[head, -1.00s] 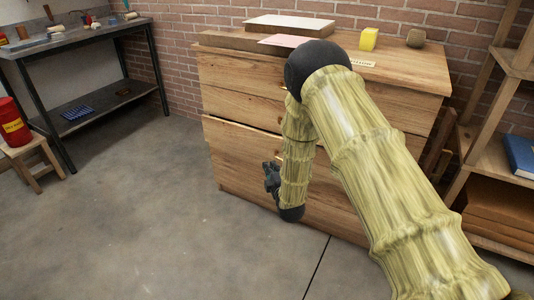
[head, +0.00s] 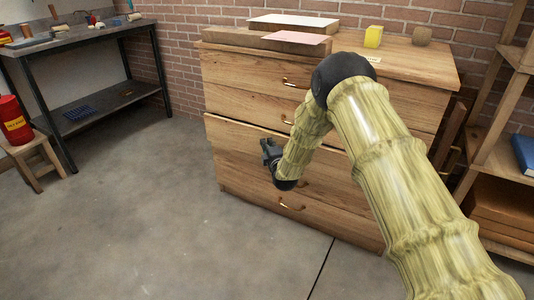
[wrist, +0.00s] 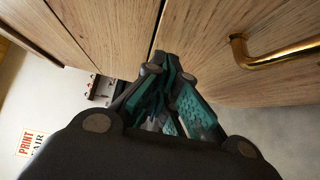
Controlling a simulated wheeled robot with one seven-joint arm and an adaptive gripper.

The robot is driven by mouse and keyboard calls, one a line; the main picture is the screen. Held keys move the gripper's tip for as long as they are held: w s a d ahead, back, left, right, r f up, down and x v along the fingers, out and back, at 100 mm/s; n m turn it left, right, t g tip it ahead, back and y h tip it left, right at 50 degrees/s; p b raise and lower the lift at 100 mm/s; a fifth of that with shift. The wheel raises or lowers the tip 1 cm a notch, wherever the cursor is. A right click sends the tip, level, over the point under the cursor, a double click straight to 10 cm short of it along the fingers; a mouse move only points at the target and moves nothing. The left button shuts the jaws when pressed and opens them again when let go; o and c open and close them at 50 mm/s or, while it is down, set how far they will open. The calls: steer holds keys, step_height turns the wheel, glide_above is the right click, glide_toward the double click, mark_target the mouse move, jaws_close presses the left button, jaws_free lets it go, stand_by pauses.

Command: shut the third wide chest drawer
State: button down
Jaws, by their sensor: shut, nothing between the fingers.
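The wooden chest (head: 400,62) has several wide drawers with brass handles. The third wide chest drawer (head: 232,150) has its upper edge a little forward of the front above it, so it looks slightly out. My arm hides part of its right side. My gripper (head: 268,150) is at the left half of this drawer's front, fingers shut and empty. In the wrist view my gripper (wrist: 165,90) points at the wooden fronts near a dark gap between them. A brass handle (wrist: 270,55) is to its right. I cannot tell whether the fingertips touch the wood.
A pink sheet (head: 297,39), a yellow block (head: 373,37) and a round pot (head: 422,35) are on the chest top. A workbench (head: 85,40) and a red can (head: 14,120) on a stool stand left. Shelves (head: 505,150) stand right. The floor in front is clear.

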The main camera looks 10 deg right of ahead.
mark_target(273, 136)
steer(key=shift+w+d, duration=0.5)
steer(key=shift+w, duration=0.2)
steer(key=shift+w, duration=0.1)
steer(key=shift+w+d+r, duration=0.2)
steer(key=shift+w+d, duration=0.8)
steer(key=shift+w, duration=0.25)
